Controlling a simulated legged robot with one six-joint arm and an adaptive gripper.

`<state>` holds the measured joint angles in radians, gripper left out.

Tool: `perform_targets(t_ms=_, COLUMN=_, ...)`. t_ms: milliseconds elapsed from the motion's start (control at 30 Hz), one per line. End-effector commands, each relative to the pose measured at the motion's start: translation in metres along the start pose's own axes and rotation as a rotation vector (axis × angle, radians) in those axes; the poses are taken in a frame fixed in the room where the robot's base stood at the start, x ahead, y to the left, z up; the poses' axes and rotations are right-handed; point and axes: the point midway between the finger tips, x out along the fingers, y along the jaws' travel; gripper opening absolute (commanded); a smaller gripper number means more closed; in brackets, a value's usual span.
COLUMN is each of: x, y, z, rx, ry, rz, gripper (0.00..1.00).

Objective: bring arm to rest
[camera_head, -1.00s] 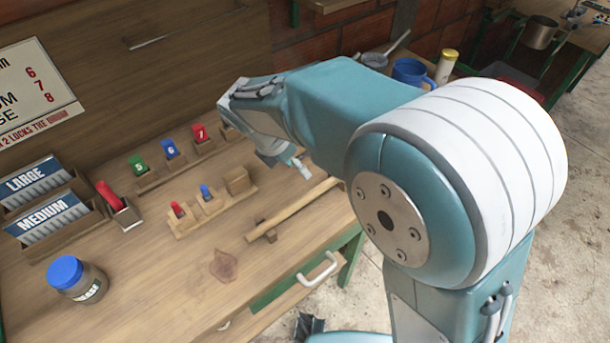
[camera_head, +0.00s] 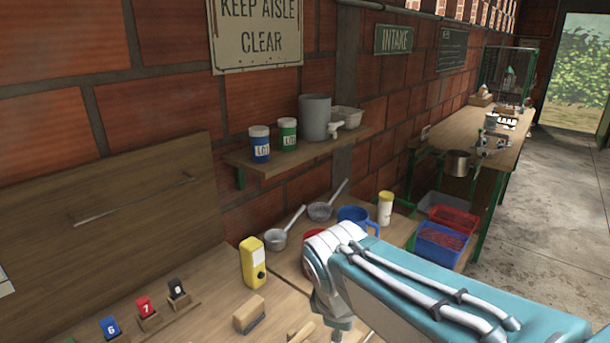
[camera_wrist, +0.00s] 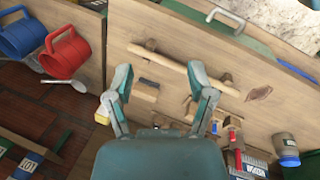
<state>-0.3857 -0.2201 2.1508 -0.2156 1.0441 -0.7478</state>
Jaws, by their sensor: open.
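My gripper (camera_wrist: 160,88) is open in the wrist view. Its two fingers are spread apart over the wooden workbench (camera_wrist: 205,45), and no object is held between them. A wooden rod (camera_wrist: 165,60) lies on the bench, showing between and beyond the fingertips. In the head view my teal arm crosses the lower right, above the bench. The gripper's fingers are not clearly visible there.
On the bench are a yellow device (camera_head: 253,263), a wooden block (camera_head: 248,314) and numbered tags (camera_head: 145,307). A blue mug (camera_head: 357,220) and ladles (camera_head: 275,238) stand near the arm. A shelf (camera_head: 290,148) holds jars. The floor (camera_head: 545,220) at right is clear.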

Motion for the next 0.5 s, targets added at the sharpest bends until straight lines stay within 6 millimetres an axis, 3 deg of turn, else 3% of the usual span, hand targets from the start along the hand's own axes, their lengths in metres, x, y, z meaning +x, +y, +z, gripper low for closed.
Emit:
perform_targets(t_ms=100, x=-0.011, y=-0.008, z=0.039, rx=0.302, ry=0.063, rz=0.024, gripper=0.70)
perform_targets(t_ms=300, x=-0.021, y=-0.031, z=0.090, rx=0.801, ry=0.175, rz=0.053, gripper=0.70)
perform_targets(t_ms=500, x=-0.022, y=-0.052, z=0.118, rx=1.161, ry=0.268, rz=0.068, gripper=0.70)
